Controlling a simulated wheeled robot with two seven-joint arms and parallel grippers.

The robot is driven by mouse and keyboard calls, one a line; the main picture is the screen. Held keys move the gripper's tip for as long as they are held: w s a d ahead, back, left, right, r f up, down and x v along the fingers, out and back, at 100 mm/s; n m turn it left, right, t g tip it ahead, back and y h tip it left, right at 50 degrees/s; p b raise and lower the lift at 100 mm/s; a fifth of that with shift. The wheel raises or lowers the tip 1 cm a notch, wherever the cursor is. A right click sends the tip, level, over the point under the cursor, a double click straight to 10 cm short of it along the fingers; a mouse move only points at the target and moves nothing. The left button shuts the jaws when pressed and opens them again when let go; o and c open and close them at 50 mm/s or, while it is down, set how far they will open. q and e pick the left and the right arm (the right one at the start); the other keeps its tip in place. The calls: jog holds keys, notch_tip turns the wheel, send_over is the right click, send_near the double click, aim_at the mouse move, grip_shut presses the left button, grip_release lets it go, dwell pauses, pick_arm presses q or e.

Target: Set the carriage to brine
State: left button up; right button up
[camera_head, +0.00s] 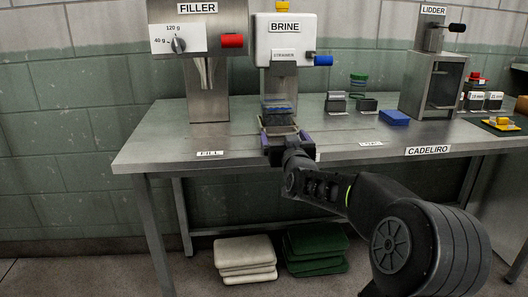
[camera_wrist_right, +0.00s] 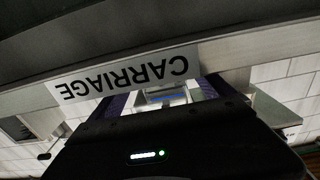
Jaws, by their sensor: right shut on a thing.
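The carriage (camera_head: 277,119) is a small tray-like piece at the table's front, below the brine machine (camera_head: 285,45). A clear container with blue in it (camera_head: 277,106) appears to sit on it. My right gripper (camera_head: 284,136) reaches in from the right and is shut at the carriage's front; its fingertips are partly hidden by the wrist. In the right wrist view an upside-down CARRIAGE label (camera_wrist_right: 125,75) runs along a metal edge above my gripper (camera_wrist_right: 172,97). My left gripper is not in view.
The filler (camera_head: 209,60) stands left of the brine machine, above a FILL label (camera_head: 210,153) on the table edge. The lidder (camera_head: 433,80), a blue block (camera_head: 394,117) and small holders (camera_head: 336,102) stand to the right. Folded cloths (camera_head: 246,255) lie under the table (camera_head: 165,145).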

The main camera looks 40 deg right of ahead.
jog(key=shift+s+d+f+b, duration=0.1)
jog(key=shift+s+d+b, duration=0.25)
jog(key=shift+s+d, duration=0.3)
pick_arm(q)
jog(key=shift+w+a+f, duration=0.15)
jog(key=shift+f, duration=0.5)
pick_arm(e)
jog(key=shift+w, duration=0.15)
jog(key=o, duration=1.8)
jog(key=shift+c, duration=0.2)
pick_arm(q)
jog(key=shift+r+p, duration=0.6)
pick_arm(e)
jog(key=v, duration=0.7)
jog(key=shift+s+a, duration=0.25)
jog(key=shift+s, duration=0.05)
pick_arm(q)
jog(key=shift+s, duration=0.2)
